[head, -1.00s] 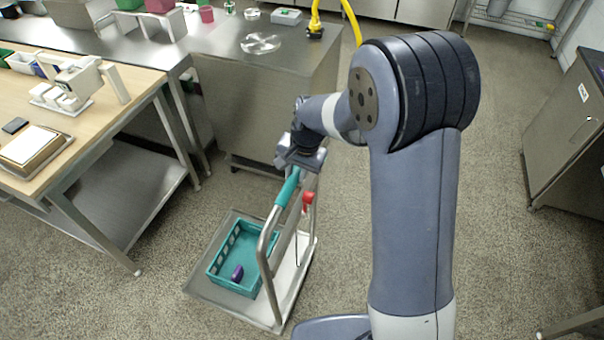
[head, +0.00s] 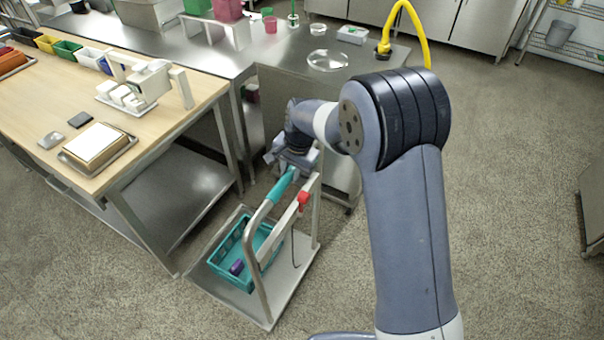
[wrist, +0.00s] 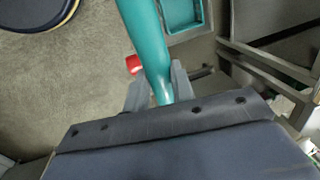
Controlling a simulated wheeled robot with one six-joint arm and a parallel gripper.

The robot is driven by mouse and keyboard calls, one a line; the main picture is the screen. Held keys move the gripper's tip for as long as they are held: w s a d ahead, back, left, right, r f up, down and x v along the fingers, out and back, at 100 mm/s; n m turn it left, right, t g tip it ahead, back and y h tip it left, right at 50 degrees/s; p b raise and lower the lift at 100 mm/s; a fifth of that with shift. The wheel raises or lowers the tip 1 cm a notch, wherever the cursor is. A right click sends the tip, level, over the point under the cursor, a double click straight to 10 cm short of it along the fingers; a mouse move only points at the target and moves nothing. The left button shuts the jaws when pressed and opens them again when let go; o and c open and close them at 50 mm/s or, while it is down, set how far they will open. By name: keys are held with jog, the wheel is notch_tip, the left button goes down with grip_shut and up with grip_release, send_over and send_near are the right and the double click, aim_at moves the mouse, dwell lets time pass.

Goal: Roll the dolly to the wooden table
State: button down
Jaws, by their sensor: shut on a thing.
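The dolly (head: 282,288) is a flat steel platform on the floor with an upright bar handle and a red part (head: 303,197) on it. A teal crate (head: 221,262) with a purple thing in it sits on the platform. My gripper (head: 292,170) is shut on the teal grip (head: 268,205) of the handle; the wrist view shows the grip (wrist: 146,40) between both fingers. The wooden table (head: 58,92) stands left of the dolly, its near right leg close to the platform's left edge. The dolly's wheels are hidden.
A steel counter (head: 285,75) stands behind the dolly, with a yellow hose (head: 410,15) on it. The table's lower steel shelf (head: 160,195) is beside the platform. A scale (head: 97,147) and a white device sit on the table. The floor at right (head: 510,200) is open.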

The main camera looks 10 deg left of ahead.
jog(key=shift+w+a+r, duration=0.1)
jog(key=shift+w+a, duration=0.05)
jog(key=shift+a, duration=0.3)
jog(key=c, duration=1.2)
grip_release()
jog(key=shift+a, duration=0.1)
notch_tip(320, 180, up, 10)
jog(key=d, duration=0.2)
jog(key=shift+s+r+b, duration=0.25)
jog(key=shift+s+b, duration=0.1)
jog(key=shift+b, duration=0.1)
